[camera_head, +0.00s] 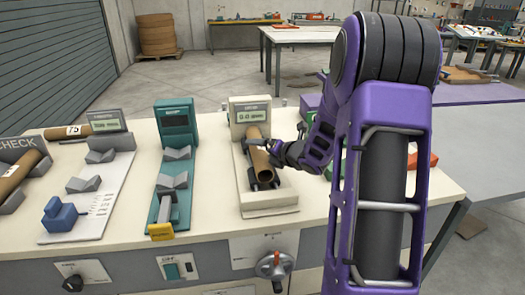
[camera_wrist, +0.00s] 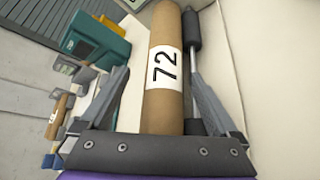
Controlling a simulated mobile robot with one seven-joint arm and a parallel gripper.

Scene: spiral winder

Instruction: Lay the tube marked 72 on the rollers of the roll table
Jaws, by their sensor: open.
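The brown cardboard tube marked 72 (camera_wrist: 165,110) lies lengthwise between the fingers of my gripper (camera_wrist: 157,75) in the wrist view. A steel shaft with black rollers (camera_wrist: 193,30) runs along its right side. In the head view the tube (camera_head: 259,161) lies on the cream roll table (camera_head: 270,204), under its display, with its near end facing me. The tube appears to rest on the rollers; its underside is hidden. My gripper (camera_head: 262,158) reaches in from the right and is open, with one finger on each side of the tube. I cannot tell if either finger touches it.
A teal device (camera_head: 176,125) with grey V-blocks stands left of the roll table. Further left are a white V-block gauge (camera_head: 95,185), a tube marked 75 (camera_head: 72,132) and another tube (camera_head: 18,175) by the CHECK sign. A handwheel (camera_head: 275,266) sits on the bench front.

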